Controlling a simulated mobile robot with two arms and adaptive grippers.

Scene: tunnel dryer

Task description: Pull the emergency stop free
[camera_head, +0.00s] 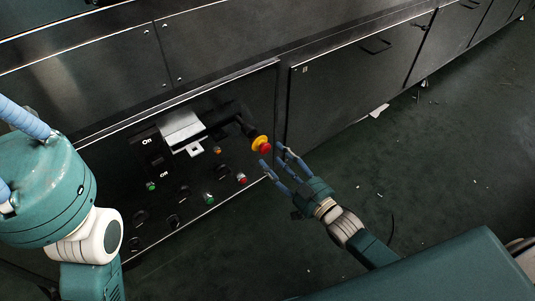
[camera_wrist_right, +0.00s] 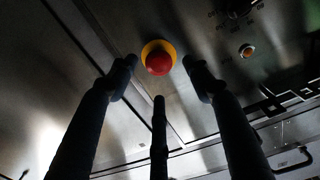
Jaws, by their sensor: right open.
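The emergency stop (camera_head: 264,146) is a red button on a yellow collar, at the right edge of the dark control panel in the head view. In the right wrist view the red emergency stop (camera_wrist_right: 158,60) is ahead of the fingertips, between the upper two. My right gripper (camera_head: 279,156) is open, with its blue fingers spread just in front of the button. The wrist view shows the fingers of the right gripper (camera_wrist_right: 160,76) around the button in the picture, with nothing held. Whether any finger touches it I cannot tell.
The control panel (camera_head: 225,170) carries green, red and orange buttons, dark knobs and a metal-covered On/Off switch (camera_head: 182,132). Dark metal cabinet doors (camera_head: 350,95) run off to the right. The green floor (camera_head: 450,150) is mostly clear, with small scraps.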

